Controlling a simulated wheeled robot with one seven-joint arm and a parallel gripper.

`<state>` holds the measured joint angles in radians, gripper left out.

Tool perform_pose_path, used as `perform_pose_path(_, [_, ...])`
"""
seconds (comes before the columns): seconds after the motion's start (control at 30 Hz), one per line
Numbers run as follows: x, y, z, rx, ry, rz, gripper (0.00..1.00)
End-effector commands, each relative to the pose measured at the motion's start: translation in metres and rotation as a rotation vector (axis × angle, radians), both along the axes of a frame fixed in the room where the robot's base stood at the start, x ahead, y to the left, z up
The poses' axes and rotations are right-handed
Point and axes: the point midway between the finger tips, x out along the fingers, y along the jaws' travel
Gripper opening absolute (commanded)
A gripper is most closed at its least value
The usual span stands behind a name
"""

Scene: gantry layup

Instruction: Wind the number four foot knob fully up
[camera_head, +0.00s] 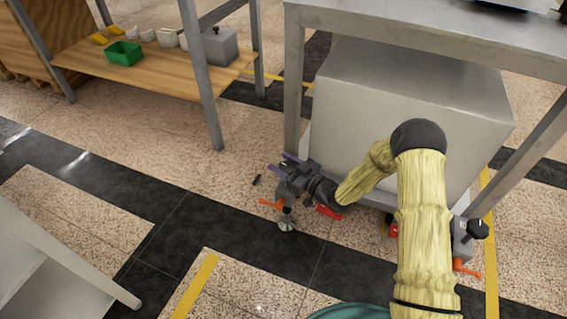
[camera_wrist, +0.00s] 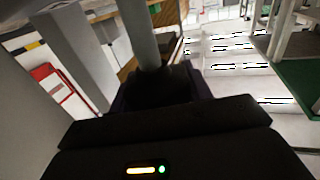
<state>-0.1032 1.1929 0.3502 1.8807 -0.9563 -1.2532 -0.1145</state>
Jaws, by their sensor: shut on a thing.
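My gripper (camera_head: 282,165) is low at the front left corner of a grey metal cabinet (camera_head: 400,110), with its purple fingers shut on a dark knob. In the wrist view the dark knob (camera_wrist: 157,86) fills the space between the fingers; the head view hides most of it. Just below the gripper are an orange lever (camera_head: 270,204) and a round metal foot pad (camera_head: 287,225) near the floor. At the right corner another foot has a black knob (camera_head: 478,229) and an orange lever (camera_head: 467,269). No number is readable on either knob.
A metal bench (camera_head: 440,35) stands over the cabinet, its left leg (camera_head: 293,105) close to my gripper. A wooden shelf (camera_head: 150,68) with a green bin (camera_head: 123,53) is at the back left. A small dark piece (camera_head: 257,180) lies left of my gripper.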

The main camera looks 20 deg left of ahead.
Motion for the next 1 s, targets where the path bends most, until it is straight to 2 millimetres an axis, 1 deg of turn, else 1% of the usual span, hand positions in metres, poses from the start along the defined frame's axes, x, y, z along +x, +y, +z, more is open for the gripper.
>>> perform_pose_path(0.7, [-0.011,0.004,-0.001,-0.001,-0.005,0.608,0.26])
perform_pose_path(1.0, [-0.014,0.003,-0.001,0.001,-0.004,0.77,0.26])
